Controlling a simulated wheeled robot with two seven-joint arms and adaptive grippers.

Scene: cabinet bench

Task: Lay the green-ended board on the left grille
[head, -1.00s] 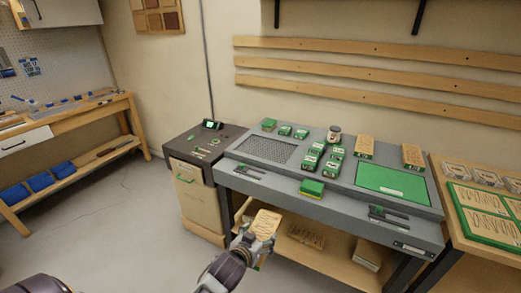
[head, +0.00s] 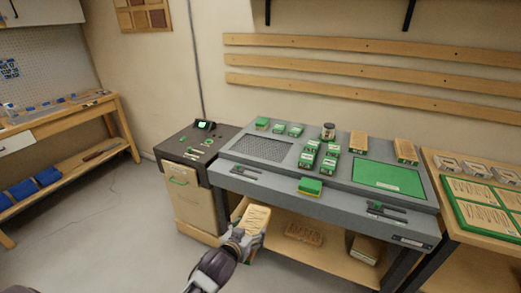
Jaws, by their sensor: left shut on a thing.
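My left gripper (head: 242,239) is shut on a light wooden board (head: 256,218) with dark markings on its face. It holds the board tilted up, in front of the bench and below its top. The left grille (head: 262,149) is a dark mesh panel set in the left part of the grey bench top (head: 300,167). It looks bare. The board is apart from the grille, nearer to me. My right gripper is not in view.
Several small green-and-white boxes (head: 309,155) and a jar (head: 328,132) stand between the grille and a green panel (head: 388,174). Two wooden blocks (head: 358,143) stand behind the panel. A green block (head: 310,186) sits at the front edge. A dark cabinet (head: 190,145) adjoins on the left.

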